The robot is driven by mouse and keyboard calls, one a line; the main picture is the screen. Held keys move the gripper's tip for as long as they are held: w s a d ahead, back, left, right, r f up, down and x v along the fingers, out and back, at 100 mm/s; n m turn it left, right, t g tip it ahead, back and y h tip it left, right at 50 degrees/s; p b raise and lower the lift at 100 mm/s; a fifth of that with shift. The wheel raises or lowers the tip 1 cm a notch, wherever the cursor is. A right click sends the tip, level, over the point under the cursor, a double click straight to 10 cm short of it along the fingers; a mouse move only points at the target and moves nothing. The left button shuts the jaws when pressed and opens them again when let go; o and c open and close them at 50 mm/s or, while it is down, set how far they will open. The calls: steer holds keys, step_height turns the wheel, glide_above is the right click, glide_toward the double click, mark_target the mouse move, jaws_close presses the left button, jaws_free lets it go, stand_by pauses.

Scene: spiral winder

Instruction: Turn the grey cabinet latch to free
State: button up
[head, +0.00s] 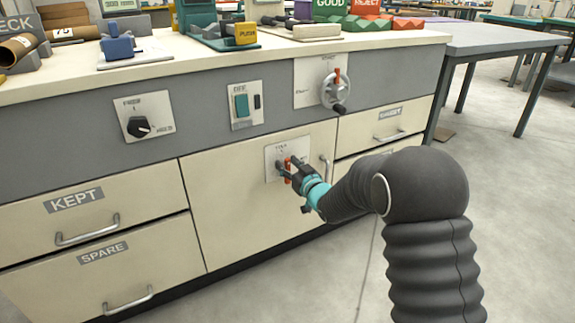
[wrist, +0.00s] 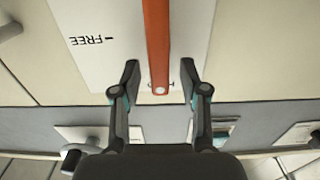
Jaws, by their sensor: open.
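The latch is an orange-red lever (wrist: 157,45) on a pale plate (wrist: 100,50) on the grey-cream cabinet's door; the plate also shows in the head view (head: 272,152). My gripper (wrist: 160,72) is open, with one finger on each side of the lever's end and a visible gap to both. In the wrist view the word FREE stands upside down on the plate, left of the lever, beside a short mark. The lever's end covers most of another label. In the head view my gripper (head: 289,169) hides most of the lever.
A door handle (head: 324,172) is just right of the plate. Above are a black knob (head: 139,126), a green switch (head: 242,106) and a handwheel (head: 335,90). Drawers with handles flank the door. The floor to the right is open, with a grey table (head: 490,40) beyond.

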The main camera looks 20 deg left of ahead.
steer(key=shift+w+a, duration=0.2)
steer(key=shift+a, duration=0.05)
jaws_close()
